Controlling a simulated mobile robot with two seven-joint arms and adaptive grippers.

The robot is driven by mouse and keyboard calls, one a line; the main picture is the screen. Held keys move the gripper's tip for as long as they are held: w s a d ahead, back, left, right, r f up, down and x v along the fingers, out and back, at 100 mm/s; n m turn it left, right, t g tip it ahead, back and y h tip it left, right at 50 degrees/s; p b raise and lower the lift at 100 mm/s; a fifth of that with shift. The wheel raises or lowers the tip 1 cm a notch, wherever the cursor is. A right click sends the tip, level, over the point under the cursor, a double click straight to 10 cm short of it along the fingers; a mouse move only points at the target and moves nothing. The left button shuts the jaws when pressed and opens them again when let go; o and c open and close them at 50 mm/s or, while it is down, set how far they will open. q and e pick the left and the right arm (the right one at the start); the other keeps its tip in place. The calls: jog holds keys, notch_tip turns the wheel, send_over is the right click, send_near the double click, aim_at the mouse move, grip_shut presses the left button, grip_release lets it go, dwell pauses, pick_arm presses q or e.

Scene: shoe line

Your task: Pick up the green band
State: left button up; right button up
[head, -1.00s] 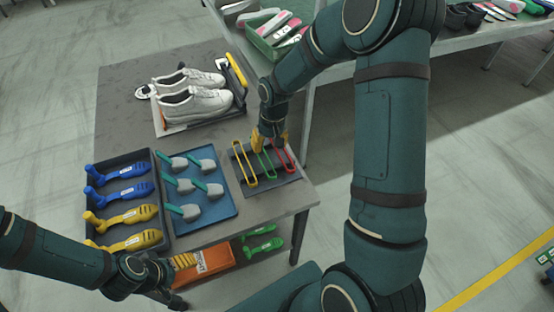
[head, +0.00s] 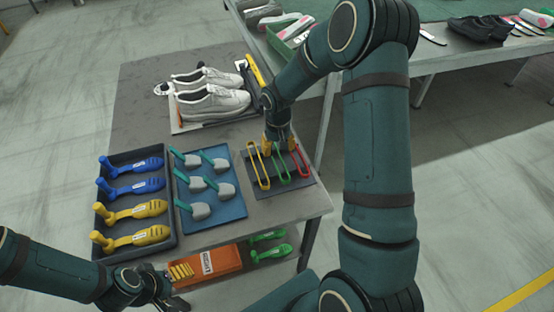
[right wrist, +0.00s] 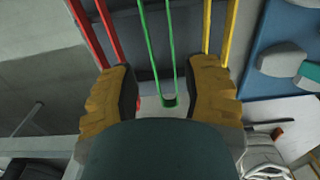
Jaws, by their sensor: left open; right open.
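The green band (head: 281,168) is a long narrow loop on a dark rack (head: 312,186), between a yellow band (head: 258,165) and a red band (head: 302,160). My right gripper (head: 279,148) is over the far end of the bands. In the right wrist view its yellow ribbed fingers (right wrist: 162,100) are open, with the green band (right wrist: 146,40) running between them and apart from both. My left gripper (head: 178,288) is open and low at the left, near the lower shelf.
A blue tray (head: 210,221) of grey-and-teal pieces and a dark tray (head: 124,161) of blue and yellow shoe trees stand left of the rack. White shoes (head: 212,101) are behind. An orange box (head: 222,263) and green shoe trees (head: 270,250) are on the lower shelf.

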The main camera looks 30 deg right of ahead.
jog(key=f, duration=0.2)
jog(key=f+b, duration=0.1)
jog(key=f, duration=0.2)
jog(key=shift+w, duration=0.2)
jog(key=shift+r, duration=0.1)
jog(key=shift+o, duration=0.3)
jog(key=c, duration=0.7)
jog(key=shift+o, duration=0.2)
